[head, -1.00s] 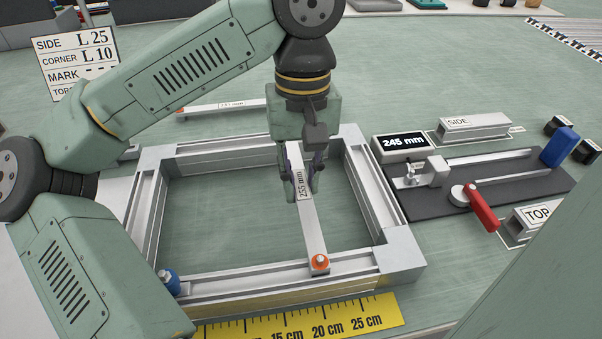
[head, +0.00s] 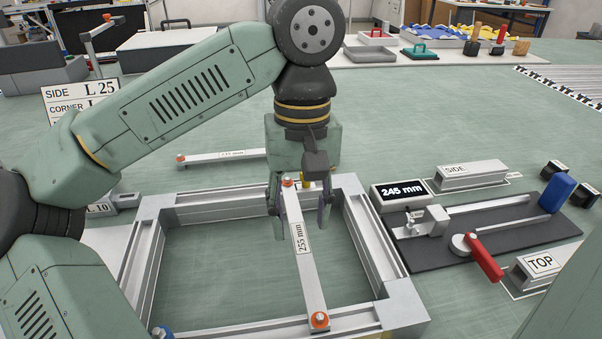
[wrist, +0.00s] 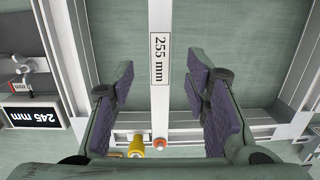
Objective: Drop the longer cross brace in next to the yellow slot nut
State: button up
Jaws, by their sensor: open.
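The longer cross brace (head: 307,250), labelled 255 mm, spans the rectangular rail frame (head: 402,300) from far rail to near rail, with an orange knob at each end. Its label also shows in the wrist view (wrist: 160,60). The yellow slot nut (wrist: 137,146) is at the far rail, right beside the brace's far-end orange knob; in the head view it is partly hidden (head: 306,182). My gripper (head: 302,222) is open, with one finger on each side of the brace and gaps to it. I cannot tell whether the brace ends are fully down in the slots.
Another brace (head: 228,155) with orange knobs lies behind the frame. A blue nut (head: 163,332) is at the near left corner. To the right are a 245 mm display (head: 402,192), a dark fixture with a red handle (head: 484,257), and SIDE (head: 470,173) and TOP (head: 545,268) profiles.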

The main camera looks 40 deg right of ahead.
aim_at(302, 230)
notch_tip(302, 230, up, 9)
jog(key=shift+w+d+f, duration=0.2)
jog(key=shift+w+d, duration=0.1)
jog(key=shift+w, duration=0.05)
dwell(0.5)
